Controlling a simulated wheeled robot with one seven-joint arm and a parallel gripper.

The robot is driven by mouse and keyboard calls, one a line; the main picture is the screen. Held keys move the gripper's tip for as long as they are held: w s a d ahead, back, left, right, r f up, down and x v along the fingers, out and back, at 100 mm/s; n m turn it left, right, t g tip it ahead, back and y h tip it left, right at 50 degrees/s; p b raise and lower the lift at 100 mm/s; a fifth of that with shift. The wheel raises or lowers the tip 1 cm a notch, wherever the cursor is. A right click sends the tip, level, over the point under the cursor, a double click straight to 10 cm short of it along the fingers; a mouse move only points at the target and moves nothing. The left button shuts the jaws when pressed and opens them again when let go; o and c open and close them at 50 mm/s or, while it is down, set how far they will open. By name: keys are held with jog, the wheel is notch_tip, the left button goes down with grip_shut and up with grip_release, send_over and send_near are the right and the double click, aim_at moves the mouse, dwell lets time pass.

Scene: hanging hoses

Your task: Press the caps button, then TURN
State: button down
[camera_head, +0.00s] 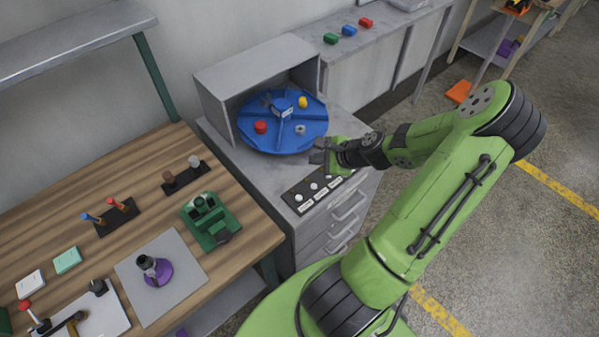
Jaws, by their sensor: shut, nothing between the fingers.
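A black button panel (290,198) lies on the front of the grey cabinet top, with several pale round buttons (313,186) and small white labels. The labels are too small to read, so I cannot tell which button is caps. Behind the panel, a blue turntable (268,140) sits partly inside an open grey box. It has dividers and carries a red piece (260,127), a yellow piece (303,102) and a grey ring-like piece (300,130). My gripper (318,157) is shut and empty, above the panel's right part and near the turntable's front right edge. It hides some of that area.
The grey box (215,105) walls the turntable's back and sides. Left is a wooden table (150,205) with a green fixture (212,222), a purple part (158,272) on a grey mat and several small holders. Green, blue and red blocks (348,31) lie on the rear counter.

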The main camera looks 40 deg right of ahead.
aim_at(317, 187)
jog(key=f+b, duration=0.8)
jog(key=shift+s+f, duration=0.25)
jog(key=shift+f, duration=0.1)
jog(key=shift+f, duration=0.1)
dwell(1.8)
jog(key=shift+f+b, duration=0.3)
